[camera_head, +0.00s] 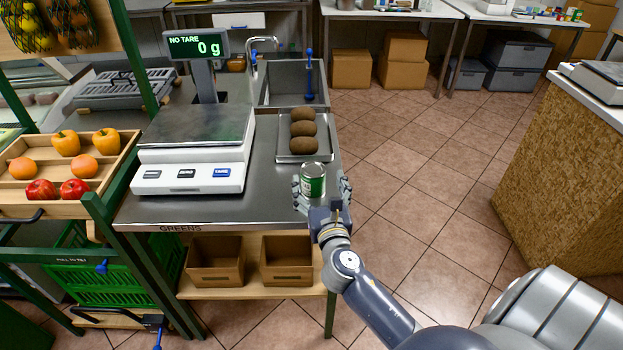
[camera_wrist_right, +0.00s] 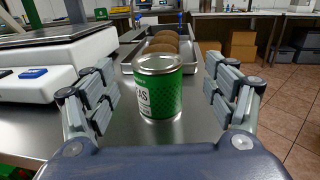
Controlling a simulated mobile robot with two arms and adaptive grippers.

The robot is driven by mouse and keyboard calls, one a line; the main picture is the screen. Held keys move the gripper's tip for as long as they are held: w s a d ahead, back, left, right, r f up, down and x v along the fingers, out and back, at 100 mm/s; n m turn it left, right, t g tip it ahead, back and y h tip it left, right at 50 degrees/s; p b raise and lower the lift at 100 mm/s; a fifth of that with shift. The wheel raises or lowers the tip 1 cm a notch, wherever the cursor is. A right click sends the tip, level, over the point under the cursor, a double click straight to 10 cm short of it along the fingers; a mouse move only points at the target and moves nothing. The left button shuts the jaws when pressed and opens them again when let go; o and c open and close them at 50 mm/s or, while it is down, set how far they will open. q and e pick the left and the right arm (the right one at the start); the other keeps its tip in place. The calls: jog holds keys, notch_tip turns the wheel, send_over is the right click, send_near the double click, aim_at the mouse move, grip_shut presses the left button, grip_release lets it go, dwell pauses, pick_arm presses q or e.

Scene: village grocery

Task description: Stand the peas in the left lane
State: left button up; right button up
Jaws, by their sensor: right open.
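The peas can (camera_head: 312,182), green with a silver lid and a label ending in "AS", stands upright near the front right corner of the steel counter (camera_head: 262,190). My right gripper (camera_head: 322,193) is open around it, one finger on each side. In the right wrist view the can (camera_wrist_right: 160,100) sits between the spread fingers, with a gap on both sides. I cannot tell which place is the left lane. My left gripper is not in view.
A scale (camera_head: 190,180) reading 0 g stands left of the can. A metal tray (camera_head: 284,156) with three brown round items lies behind the can, and a sink (camera_head: 268,95) is beyond. A wooden produce crate (camera_head: 118,170) is at the left. Tiled floor is free to the right.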

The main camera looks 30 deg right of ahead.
aim_at(313, 169)
jog(key=x, duration=0.5)
jog(key=shift+w, duration=0.45)
jog(key=shift+s, duration=0.1)
jog(key=c, duration=1.3)
jog(key=shift+c, duration=0.7)
jog(key=shift+r, duration=0.1)
